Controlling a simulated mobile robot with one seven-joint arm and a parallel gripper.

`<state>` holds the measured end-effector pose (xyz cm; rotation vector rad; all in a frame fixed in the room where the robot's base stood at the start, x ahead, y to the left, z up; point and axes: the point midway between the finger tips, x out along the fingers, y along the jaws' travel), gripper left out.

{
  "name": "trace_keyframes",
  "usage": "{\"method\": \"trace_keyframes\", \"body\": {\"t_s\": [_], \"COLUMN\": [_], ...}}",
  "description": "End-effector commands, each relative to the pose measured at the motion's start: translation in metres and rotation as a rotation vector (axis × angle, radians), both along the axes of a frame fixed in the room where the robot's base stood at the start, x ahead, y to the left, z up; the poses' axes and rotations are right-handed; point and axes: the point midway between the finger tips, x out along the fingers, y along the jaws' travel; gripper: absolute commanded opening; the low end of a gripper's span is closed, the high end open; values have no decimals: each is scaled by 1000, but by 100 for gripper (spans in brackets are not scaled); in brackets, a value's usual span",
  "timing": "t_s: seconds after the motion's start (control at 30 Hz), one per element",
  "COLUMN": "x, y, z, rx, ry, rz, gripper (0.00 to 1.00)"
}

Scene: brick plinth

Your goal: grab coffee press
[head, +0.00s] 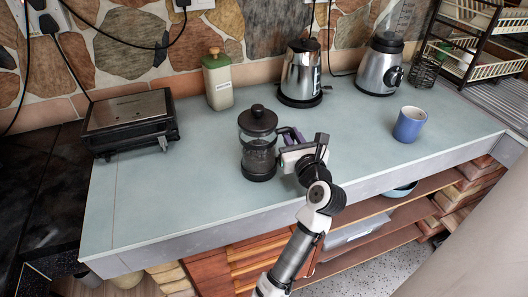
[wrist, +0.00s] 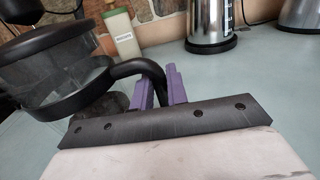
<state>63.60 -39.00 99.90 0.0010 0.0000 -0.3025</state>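The coffee press (head: 258,150) is a clear glass jug with a black lid, knob, base and handle. It stands upright on the counter, left of my gripper (head: 285,140). In the wrist view the press (wrist: 55,75) fills the left side, with its curved black handle reaching right. My gripper's purple fingers (wrist: 160,90) are on either side of the handle's lower part, with little or no gap visible, so they appear shut on it. The lower part of the handle is hidden behind the gripper's front edge. In the head view the press base seems to rest on the counter.
Free room lies left and right of the press.

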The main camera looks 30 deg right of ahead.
Motion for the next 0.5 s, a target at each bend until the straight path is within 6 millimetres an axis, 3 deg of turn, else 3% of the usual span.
{"method": "trace_keyframes", "body": {"t_s": [0.1, 0.5], "x": [0, 0], "y": [0, 0], "z": [0, 0], "rx": [0, 0], "ry": [0, 0], "rz": [0, 0], "gripper": [0, 0]}}
